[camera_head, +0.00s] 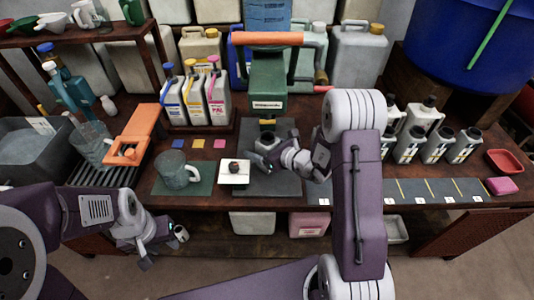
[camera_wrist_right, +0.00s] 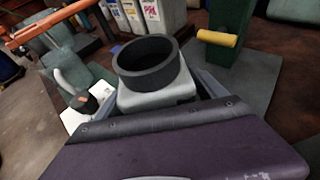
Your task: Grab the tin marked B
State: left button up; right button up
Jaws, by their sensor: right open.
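A pale tin with a wide black neck (camera_wrist_right: 158,97) stands on the dark plate of the green press. In the head view it shows small and partly covered (camera_head: 267,142). My right gripper (camera_head: 265,161) is at this tin, open, with its grey fingers on either side of it in the right wrist view; contact cannot be told. No letter is readable on this tin. Several similar tins (camera_head: 408,146) with black necks stand at the right of the table; their marks are unreadable too. My left gripper (camera_head: 164,248) hangs in front of the table's front edge, its fingers apart.
The green press (camera_head: 267,80) with an orange bar stands behind the tin. A white scale (camera_head: 234,180) with a dark object and a glass jug (camera_head: 176,170) on a green mat are to the left. Three bottles (camera_head: 195,98), a red tray (camera_head: 505,161) and a blue vat (camera_head: 470,45) stand around.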

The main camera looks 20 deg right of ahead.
aim_at(265, 137)
jog(key=c, duration=0.5)
grip_shut()
jog(key=shift+r, duration=0.15)
jog(key=shift+r, duration=0.35)
jog(key=r, duration=0.1)
jog(key=r+p, duration=0.1)
jog(key=d+r, duration=0.1)
jog(key=r, duration=0.1)
jog(key=shift+s+r, duration=0.1)
jog(key=shift+s, duration=0.15)
jog(key=s+d+r+p, duration=0.2)
jog(key=s+d+r, duration=0.4)
jog(key=d, duration=0.2)
jog(key=shift+d, duration=0.4)
